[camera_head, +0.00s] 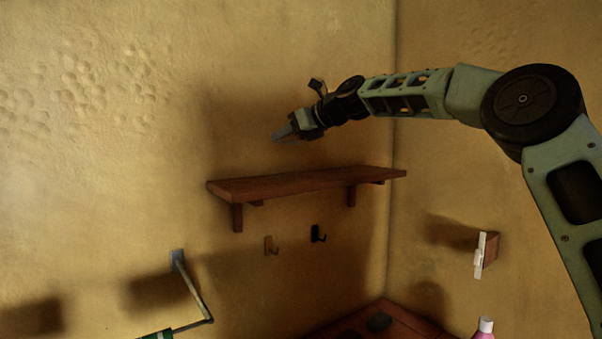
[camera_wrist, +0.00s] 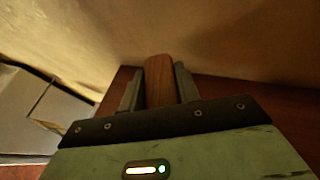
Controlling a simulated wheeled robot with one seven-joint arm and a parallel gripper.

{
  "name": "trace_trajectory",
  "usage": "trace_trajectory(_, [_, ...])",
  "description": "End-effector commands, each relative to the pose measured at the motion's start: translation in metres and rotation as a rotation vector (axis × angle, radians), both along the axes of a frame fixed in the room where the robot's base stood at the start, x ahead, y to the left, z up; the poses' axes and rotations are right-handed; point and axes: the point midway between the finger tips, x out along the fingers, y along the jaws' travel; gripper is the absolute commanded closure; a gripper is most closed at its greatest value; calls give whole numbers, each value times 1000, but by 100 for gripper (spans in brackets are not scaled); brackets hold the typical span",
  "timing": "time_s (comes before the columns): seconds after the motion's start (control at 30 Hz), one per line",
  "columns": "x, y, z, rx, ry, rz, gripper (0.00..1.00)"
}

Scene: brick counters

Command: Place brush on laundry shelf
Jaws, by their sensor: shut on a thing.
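A dark reddish wooden shelf (camera_head: 300,184) is fixed to the wall in the head view, on brackets. My gripper (camera_head: 284,133) is above the shelf, pointing left and slightly down, with a gap between them in the picture. In the wrist view a brown wooden piece, seemingly the brush (camera_wrist: 159,78), is held between the two fingers. The rest of the brush is hidden, and its bristles do not show. The reddish shelf surface (camera_wrist: 235,92) lies beyond and below the fingers in the wrist view.
The shelf top looks bare. A wall-mounted rod (camera_head: 194,290) is at lower left.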

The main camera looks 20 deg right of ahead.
Motion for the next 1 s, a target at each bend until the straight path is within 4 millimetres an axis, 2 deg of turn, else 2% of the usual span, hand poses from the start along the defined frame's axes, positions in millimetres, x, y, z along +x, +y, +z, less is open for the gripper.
trace_trajectory(0.03, [0, -2, -11, 0, 5, -2, 90])
trace_trajectory(0.2, [0, -1, -39, 0, 4, -1, 90])
trace_trajectory(0.37, [0, -1, -52, -1, 2, 0, 90])
trace_trajectory(0.6, [0, -1, -85, 1, 3, -1, 90])
trace_trajectory(0.97, [0, 0, -91, 0, 0, 0, 90])
trace_trajectory(1.0, [0, 0, -91, 0, 0, 0, 65])
